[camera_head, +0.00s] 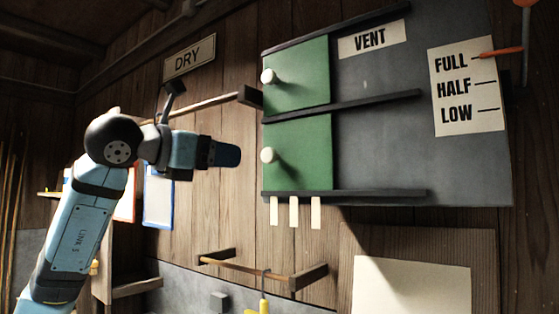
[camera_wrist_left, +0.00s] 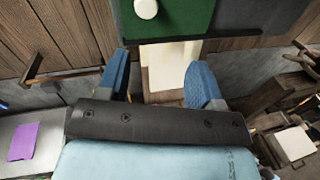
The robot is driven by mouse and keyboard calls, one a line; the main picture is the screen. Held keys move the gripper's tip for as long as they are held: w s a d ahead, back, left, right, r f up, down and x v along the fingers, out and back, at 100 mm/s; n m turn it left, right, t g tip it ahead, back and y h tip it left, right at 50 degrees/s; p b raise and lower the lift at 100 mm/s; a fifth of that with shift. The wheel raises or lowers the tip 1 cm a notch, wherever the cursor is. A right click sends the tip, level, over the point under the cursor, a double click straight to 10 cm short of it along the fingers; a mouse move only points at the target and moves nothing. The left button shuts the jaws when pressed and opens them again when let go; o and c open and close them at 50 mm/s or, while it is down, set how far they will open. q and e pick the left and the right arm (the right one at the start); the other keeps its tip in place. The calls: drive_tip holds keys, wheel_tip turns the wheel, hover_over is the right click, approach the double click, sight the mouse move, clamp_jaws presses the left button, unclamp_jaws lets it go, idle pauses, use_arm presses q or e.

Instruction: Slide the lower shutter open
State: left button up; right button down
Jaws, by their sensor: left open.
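The lower shutter (camera_head: 310,152) is a green panel with a round white knob (camera_head: 268,155) near its left edge. It sits at the left end of the dark vent board (camera_head: 385,145), between the middle rail (camera_head: 345,104) and the bottom rail (camera_head: 350,194). In the left wrist view the green panel (camera_wrist_left: 178,18) and its knob (camera_wrist_left: 146,8) show at the top, beyond the fingers. My left gripper (camera_head: 232,155) is to the left of the knob, apart from it. Its two fingers are spread and empty in the left wrist view (camera_wrist_left: 165,85). My right gripper is not in view.
The upper green shutter (camera_head: 310,72) with its knob is also at the left end. A FULL, HALF, LOW label (camera_head: 467,88) is at the right, with an orange pointer (camera_head: 500,53) at FULL. A wooden rail (camera_head: 245,267) projects below. Bare board lies right of the lower shutter.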

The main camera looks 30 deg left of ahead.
sight(266, 156)
use_arm(q)
drive_tip(key=shift+n+t+y, duration=0.4)
drive_tip(key=shift+y, duration=0.3)
drive_tip(key=p+x, duration=0.1)
drive_tip(key=x, duration=0.3)
drive_tip(key=p+x, duration=0.1)
drive_tip(key=x, duration=0.3)
drive_tip(key=a+r+p+x, duration=0.1)
drive_tip(key=x, duration=0.3)
drive_tip(key=shift+w, duration=0.3)
clamp_jaws()
